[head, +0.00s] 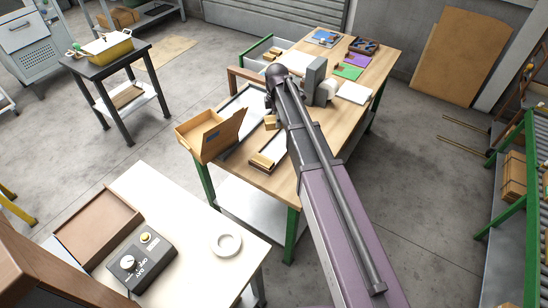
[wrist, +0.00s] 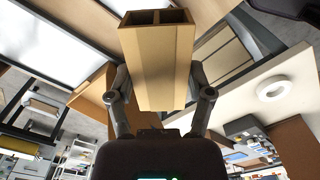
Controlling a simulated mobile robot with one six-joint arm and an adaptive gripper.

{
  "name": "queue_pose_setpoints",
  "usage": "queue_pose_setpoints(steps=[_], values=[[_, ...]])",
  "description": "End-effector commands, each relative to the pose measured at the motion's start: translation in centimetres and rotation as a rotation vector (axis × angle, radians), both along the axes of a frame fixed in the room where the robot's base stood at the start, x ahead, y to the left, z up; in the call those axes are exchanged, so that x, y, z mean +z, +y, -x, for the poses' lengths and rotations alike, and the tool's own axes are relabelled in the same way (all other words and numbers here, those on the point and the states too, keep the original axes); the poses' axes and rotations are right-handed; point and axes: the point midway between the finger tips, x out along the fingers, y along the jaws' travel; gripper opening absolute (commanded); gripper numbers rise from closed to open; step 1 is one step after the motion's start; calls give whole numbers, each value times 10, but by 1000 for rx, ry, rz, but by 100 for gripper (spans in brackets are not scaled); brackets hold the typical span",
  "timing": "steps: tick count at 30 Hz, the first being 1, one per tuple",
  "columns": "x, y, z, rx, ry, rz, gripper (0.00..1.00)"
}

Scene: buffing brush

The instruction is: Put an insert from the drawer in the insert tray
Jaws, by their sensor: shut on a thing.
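My gripper (wrist: 160,84) is shut on a tan insert (wrist: 157,62), a box-like piece with two open cells at its far end. One finger presses on each side. In the head view my arm hides the gripper; a small tan block (head: 271,122) showing beside the arm seems to be the held insert, above the workbench. A shallow dark-edged tray (head: 278,141) lies on the bench below it, with a tan piece (head: 262,161) at its near end; it looks like the insert tray. An open drawer (head: 258,48) shows at the bench's far left side.
An open cardboard box (head: 207,135) stands at the workbench's left edge. A grey machine (head: 315,78) stands right of my arm. Coloured sheets (head: 348,71) lie farther back. A white table (head: 190,225) in front holds a control box (head: 141,262) and a white ring (head: 227,245).

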Motion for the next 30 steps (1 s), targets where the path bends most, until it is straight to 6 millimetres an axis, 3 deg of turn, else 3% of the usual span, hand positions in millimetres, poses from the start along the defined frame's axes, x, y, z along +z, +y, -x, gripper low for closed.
queue_pose_setpoints(steps=[1,15,21,30], values=[[-16,1,-5,-44,0,0,35],[-91,9,-36,-566,-1,0,35],[-109,11,-44,-719,-1,-1,35],[-113,11,-47,-784,-1,-1,35]])
